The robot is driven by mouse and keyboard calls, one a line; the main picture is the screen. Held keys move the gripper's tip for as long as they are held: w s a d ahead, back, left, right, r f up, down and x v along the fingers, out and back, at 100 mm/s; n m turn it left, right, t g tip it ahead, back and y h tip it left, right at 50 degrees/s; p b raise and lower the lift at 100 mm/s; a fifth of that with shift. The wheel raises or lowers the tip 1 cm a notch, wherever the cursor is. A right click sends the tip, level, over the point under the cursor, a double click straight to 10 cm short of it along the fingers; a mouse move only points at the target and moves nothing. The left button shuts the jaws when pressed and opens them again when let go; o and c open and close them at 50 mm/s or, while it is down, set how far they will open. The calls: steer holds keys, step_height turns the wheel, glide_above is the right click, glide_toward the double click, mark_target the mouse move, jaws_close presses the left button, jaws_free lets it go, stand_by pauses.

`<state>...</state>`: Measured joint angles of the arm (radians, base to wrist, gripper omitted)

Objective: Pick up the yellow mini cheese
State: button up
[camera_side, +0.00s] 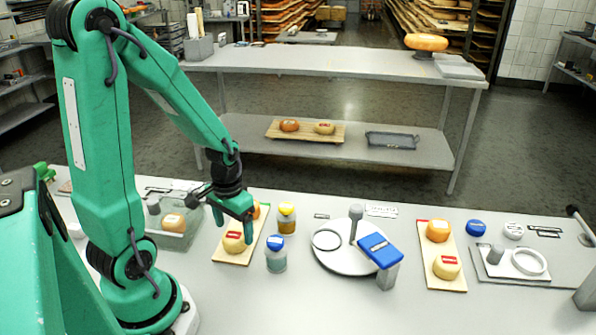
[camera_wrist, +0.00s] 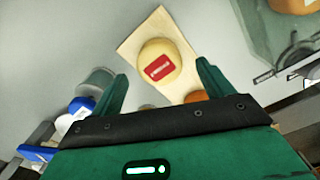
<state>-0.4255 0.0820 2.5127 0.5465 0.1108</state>
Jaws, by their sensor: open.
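A yellow mini cheese (camera_side: 234,242) with a red label sits on a small wooden board (camera_side: 229,259) in the side view. In the wrist view the same cheese (camera_wrist: 159,67) lies on the board (camera_wrist: 137,42), just beyond and between my fingertips. My gripper (camera_side: 241,219) is open above the board, its fingers pointing down. In the wrist view its two green fingers (camera_wrist: 162,78) are spread with nothing held between them. An orange cheese (camera_side: 256,210) is partly hidden behind the gripper; its edge also shows in the wrist view (camera_wrist: 196,96).
A blue-capped jar (camera_side: 276,255) and a yellow-capped jar (camera_side: 287,219) stand close on the right. A clear tray (camera_side: 172,241) with a cheese is on the left. A round plate (camera_side: 335,262), a blue-topped block (camera_side: 380,250) and another cheese board (camera_side: 444,283) are farther right.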

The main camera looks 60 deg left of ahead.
steer(key=shift+f, duration=1.4)
steer(key=c, duration=1.1)
steer(key=shift+r, duration=0.2)
steer(key=shift+r, duration=1.8)
steer(key=d+r, duration=0.2)
steer(key=d, duration=0.2)
steer(key=s+d+r, duration=0.1)
steer(key=d+r, duration=0.1)
steer(key=d, duration=0.1)
steer(key=d+r, duration=0.3)
steer(key=d, duration=0.1)
steer(key=shift+s+d, duration=0.2)
steer(key=shift+d, duration=0.1)
